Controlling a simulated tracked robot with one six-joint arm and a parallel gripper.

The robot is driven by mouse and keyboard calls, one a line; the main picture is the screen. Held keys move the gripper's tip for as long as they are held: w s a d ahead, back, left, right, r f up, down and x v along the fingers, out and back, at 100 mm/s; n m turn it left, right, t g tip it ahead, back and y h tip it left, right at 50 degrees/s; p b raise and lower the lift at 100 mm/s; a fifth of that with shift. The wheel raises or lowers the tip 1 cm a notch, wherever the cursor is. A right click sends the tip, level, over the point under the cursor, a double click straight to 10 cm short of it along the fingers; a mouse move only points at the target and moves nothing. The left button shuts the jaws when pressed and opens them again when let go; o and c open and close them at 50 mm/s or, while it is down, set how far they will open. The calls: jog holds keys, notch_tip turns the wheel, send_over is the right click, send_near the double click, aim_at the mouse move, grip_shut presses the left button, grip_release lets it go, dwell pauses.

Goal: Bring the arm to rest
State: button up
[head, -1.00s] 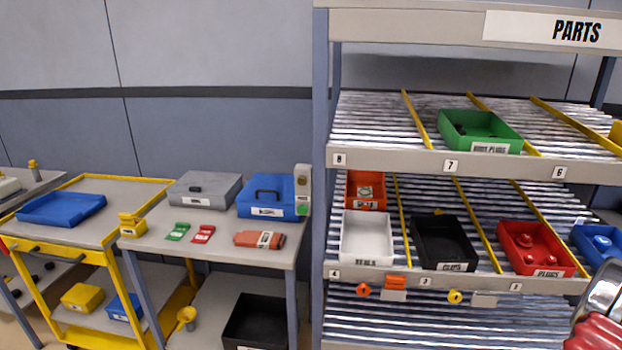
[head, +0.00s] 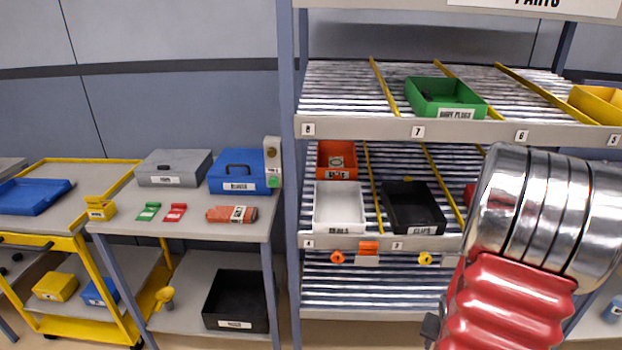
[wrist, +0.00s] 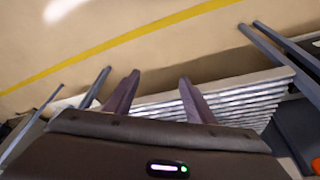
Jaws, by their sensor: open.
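My gripper shows in the wrist view (wrist: 155,95), its two fingers spread apart with nothing between them. Beyond the fingers are the floor and a low roller shelf. In the head view my silver and red arm fills the lower right, in front of the parts rack (head: 360,128). The fingertips cannot be made out there.
The rack holds a green bin (head: 445,97), a white bin (head: 340,207), a black bin (head: 412,208) and others. A grey table (head: 195,222) with a blue case (head: 236,172) stands left of it. A yellow-framed cart (head: 85,212) stands further left. Bare floor (wrist: 120,40) shows in the wrist view.

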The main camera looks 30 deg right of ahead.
jog(key=w+a+r+n+t+y, duration=0.1)
jog(key=a+r+n, duration=0.3)
jog(key=a+r, duration=0.6)
jog(key=w+a+r+n+t+y, duration=0.1)
jog(key=w+a+r+n, duration=0.2)
jog(key=a+r, duration=0.6)
jog(key=w+a+r+n+t+y, duration=0.1)
jog(key=a+r+n, duration=0.4)
jog(key=a+r, duration=0.5)
jog(key=shift+w+a+r+t, duration=0.4)
jog(key=shift+w+a, duration=0.5)
jog(key=shift+a, duration=3.5)
jog(key=shift+f, duration=0.1)
